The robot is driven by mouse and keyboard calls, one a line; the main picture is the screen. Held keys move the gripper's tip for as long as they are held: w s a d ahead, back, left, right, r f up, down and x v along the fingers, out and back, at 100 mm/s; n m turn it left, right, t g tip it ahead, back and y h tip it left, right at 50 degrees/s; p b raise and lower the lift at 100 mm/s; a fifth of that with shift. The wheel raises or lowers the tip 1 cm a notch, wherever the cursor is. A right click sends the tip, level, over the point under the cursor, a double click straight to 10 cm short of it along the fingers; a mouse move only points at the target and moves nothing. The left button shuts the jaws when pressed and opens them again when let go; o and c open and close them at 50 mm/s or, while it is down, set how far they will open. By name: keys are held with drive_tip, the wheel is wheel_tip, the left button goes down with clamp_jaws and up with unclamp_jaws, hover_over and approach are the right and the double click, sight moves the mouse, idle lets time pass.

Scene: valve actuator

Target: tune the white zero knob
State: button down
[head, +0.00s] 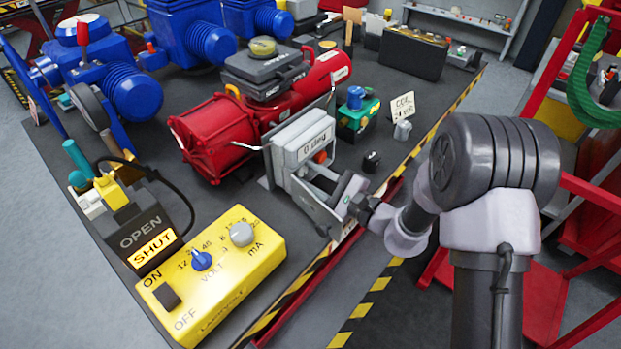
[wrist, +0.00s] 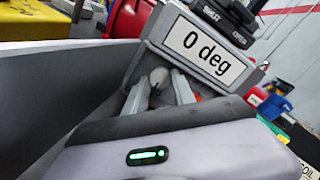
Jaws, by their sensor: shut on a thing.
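The display (wrist: 202,47) also reads "0 deg" in the wrist view. The white zero knob (wrist: 159,76) is a small pale round knob just below the display. My gripper (head: 322,180) reaches into the box front from the right. In the wrist view my gripper (wrist: 161,86) has one finger on each side of the knob and is shut on it. In the head view the knob is hidden by the gripper and box.
A red actuator (head: 215,135) stands behind the box. A yellow control box (head: 215,275) with blue and grey knobs lies front left. A green regulator (head: 357,113) and a small black knob (head: 371,161) stand to the right. A striped bench edge (head: 300,285) runs below my arm.

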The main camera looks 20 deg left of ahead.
drive_tip(key=shift+f+n, duration=0.1)
drive_tip(key=shift+n, duration=0.2)
idle(0.4)
drive_tip(key=c, duration=1.3)
unclamp_jaws()
